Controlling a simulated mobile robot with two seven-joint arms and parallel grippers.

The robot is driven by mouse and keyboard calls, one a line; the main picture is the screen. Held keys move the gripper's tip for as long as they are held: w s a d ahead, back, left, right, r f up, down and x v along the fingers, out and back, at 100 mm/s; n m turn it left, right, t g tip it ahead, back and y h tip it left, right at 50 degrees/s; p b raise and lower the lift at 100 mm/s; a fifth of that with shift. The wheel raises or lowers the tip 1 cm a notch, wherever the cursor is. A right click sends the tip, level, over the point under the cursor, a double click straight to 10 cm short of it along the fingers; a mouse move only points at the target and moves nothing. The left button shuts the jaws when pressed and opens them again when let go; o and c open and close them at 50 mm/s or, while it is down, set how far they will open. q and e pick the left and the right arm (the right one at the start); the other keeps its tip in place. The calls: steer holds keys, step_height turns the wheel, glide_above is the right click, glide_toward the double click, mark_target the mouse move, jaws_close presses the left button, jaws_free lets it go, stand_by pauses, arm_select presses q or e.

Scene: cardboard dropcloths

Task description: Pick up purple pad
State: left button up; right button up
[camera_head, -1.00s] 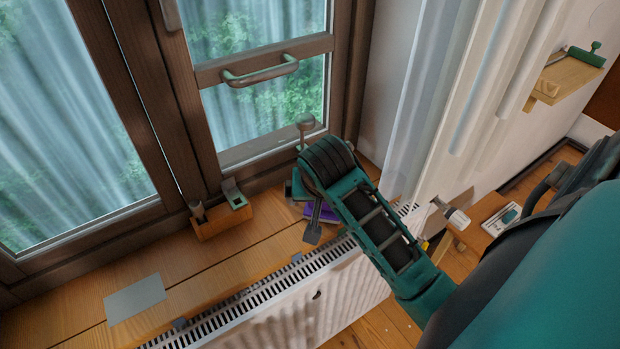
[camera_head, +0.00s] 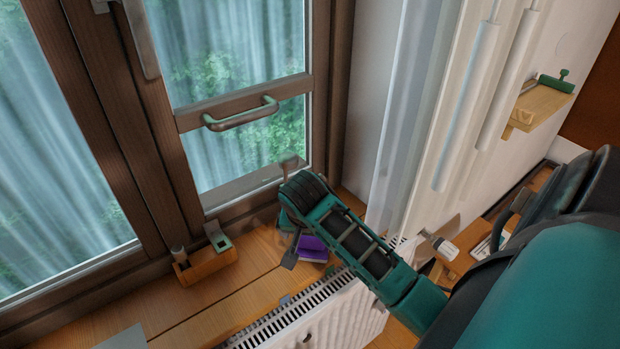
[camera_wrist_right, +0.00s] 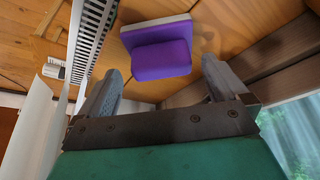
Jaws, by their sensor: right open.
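The purple pad (camera_head: 312,247) lies on the wooden windowsill near the corner by the window frame, partly hidden by my right arm. In the right wrist view the purple pad (camera_wrist_right: 162,60) shows ahead of the fingers, with a pale grey layer along its far edge. My right gripper (camera_head: 290,220) is above the sill, beside the pad. In the wrist view my right gripper (camera_wrist_right: 163,84) is open, its two fingers spread apart with nothing between the tips. The pad is beyond the fingertips and appears apart from them. My left gripper is not in view.
A white radiator (camera_head: 345,318) with a slotted top runs along the sill's front edge. A small wooden box (camera_head: 207,266) stands on the sill left of my gripper. A grey sheet (camera_head: 122,338) lies farther left. The window handle (camera_head: 242,115) juts out above.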

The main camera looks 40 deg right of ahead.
mark_target(310, 249)
steer(key=x, duration=0.4)
steer(key=shift+w+d+f, duration=0.1)
steer(key=shift+w, duration=0.05)
steer(key=c, duration=0.9)
steer(key=shift+r, duration=0.25)
